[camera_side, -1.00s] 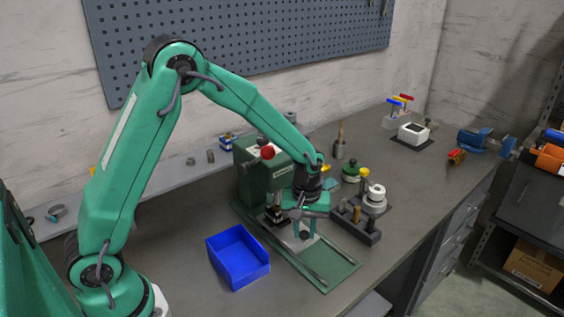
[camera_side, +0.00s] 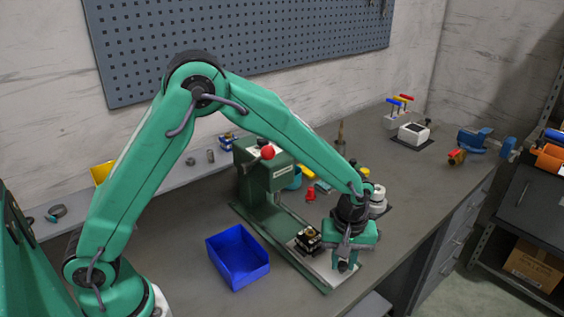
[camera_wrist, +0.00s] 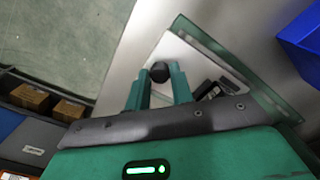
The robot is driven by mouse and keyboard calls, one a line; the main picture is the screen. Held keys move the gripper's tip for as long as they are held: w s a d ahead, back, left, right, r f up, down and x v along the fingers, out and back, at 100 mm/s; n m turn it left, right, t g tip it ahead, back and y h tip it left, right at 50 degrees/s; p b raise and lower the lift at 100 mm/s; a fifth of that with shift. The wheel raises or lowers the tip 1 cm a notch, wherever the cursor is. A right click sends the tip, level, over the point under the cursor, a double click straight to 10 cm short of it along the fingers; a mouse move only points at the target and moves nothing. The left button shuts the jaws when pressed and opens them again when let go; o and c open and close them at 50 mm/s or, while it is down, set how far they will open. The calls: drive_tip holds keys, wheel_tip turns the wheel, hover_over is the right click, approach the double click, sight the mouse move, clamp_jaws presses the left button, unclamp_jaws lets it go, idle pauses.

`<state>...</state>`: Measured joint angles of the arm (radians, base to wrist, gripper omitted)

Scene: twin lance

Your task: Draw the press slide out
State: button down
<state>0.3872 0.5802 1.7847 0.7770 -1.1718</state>
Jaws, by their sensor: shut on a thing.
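The press (camera_side: 266,175) is a green stand with a red ball on top, at the back of its green base plate (camera_side: 313,284). The pale metal slide (camera_side: 326,267) lies along the base, far out from the press at the front end. A small dark fixture (camera_side: 308,240) with brass-coloured parts sits on it. My gripper (camera_side: 344,266) points down at the slide's front end. In the wrist view my two green fingers (camera_wrist: 160,86) are shut on the slide's round black knob (camera_wrist: 160,71). In the side view the gripper mostly hides the knob.
A blue bin (camera_side: 238,257) stands left of the base, near the slide. My arm partly hides a white stacked part (camera_side: 378,198) and other items behind the gripper. The bench's front edge is close to the right. The bench left of the bin is clear.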

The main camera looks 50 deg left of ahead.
drive_tip(key=shift+d, duration=0.4)
drive_tip(key=c, duration=1.2)
unclamp_jaws()
drive_tip(key=shift+a, duration=0.1)
drive_tip(key=shift+r, duration=0.1)
drive_tip(key=shift+r, duration=3.85)
drive_tip(key=shift+r, duration=0.1)
